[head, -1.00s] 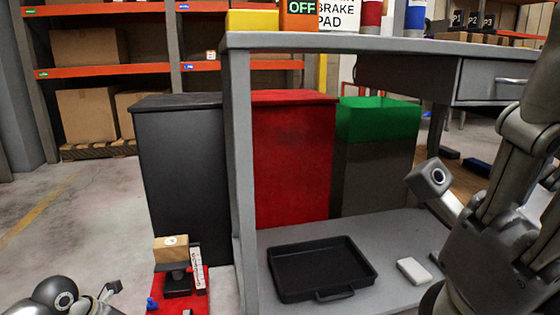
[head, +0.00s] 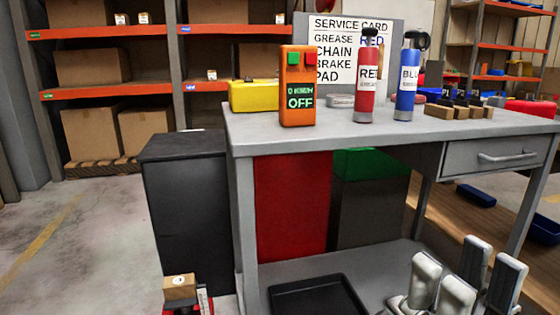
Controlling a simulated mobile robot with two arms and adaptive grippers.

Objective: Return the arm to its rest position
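My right gripper (head: 466,281) is at the lower right of the head view, in front of the workbench (head: 400,131) and over its lower shelf. Its pale grey fingers point up and stand apart. I see nothing between them. The rest of my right arm is below the picture edge. My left gripper and arm are not in view.
On the bench top stand an orange switch box (head: 297,88) reading OFF, a yellow box (head: 253,96), a red bottle (head: 367,82), a blue bottle (head: 407,84) and a service card (head: 347,62). A black tray (head: 317,297) lies on the lower shelf.

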